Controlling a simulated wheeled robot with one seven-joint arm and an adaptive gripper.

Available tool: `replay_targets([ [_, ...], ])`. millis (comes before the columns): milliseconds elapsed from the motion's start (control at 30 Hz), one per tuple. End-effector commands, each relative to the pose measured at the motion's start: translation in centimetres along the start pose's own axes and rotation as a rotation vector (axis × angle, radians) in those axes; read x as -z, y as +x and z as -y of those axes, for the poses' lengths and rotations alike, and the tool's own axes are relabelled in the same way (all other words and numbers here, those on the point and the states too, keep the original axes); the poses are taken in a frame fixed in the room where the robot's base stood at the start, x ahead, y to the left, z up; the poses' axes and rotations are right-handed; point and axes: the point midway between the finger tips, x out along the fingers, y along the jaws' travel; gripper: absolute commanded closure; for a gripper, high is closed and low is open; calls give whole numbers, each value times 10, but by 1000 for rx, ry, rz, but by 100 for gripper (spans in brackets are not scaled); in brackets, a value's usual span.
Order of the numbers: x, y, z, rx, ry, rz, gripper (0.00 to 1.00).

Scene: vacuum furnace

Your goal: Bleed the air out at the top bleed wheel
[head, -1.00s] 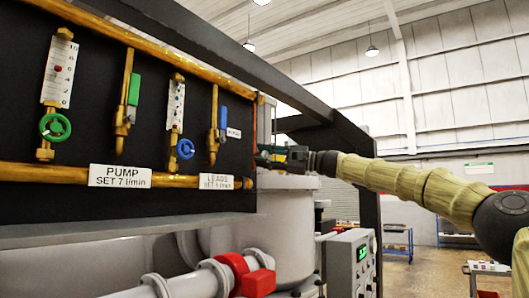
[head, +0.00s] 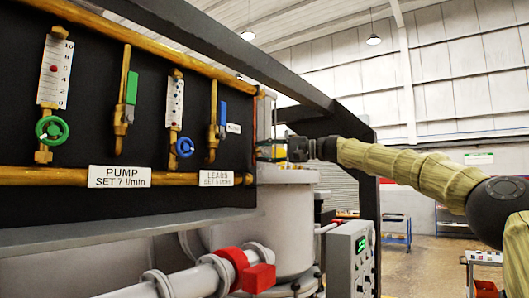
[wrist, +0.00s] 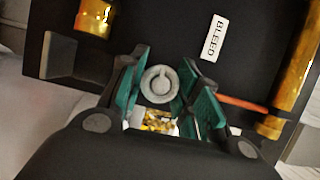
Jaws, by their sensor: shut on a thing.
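My gripper (head: 282,149) is at the right end of the black panel in the head view, seen from the side. In the wrist view its green-padded fingers (wrist: 163,78) stand on both sides of a small grey round bleed wheel (wrist: 159,84) and are shut on it. The wheel's face has a raised ridge running up from its middle. A white BLEED label (wrist: 214,38) is on the black panel above and right of the wheel; it also shows in the head view (head: 233,128). In the head view the wheel cannot be made out at the gripper.
The panel carries green (head: 52,130) and blue (head: 185,147) handwheels, flow gauges and brass pipes. A dark frame beam (head: 250,62) runs above. Below are a grey vessel (head: 285,215), a red-clamped pipe (head: 245,270) and a control box (head: 350,255). The right floor is mostly open.

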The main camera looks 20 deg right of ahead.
Motion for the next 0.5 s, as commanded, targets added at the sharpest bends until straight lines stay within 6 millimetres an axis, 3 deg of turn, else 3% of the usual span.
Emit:
replay_targets([
  [200, 0, 0, -1, -1, 1, 0, 92],
  [233, 0, 0, -1, -1, 1, 0, 64],
  [333, 0, 0, -1, -1, 1, 0, 46],
  [500, 0, 0, -1, 0, 1, 1, 45],
])
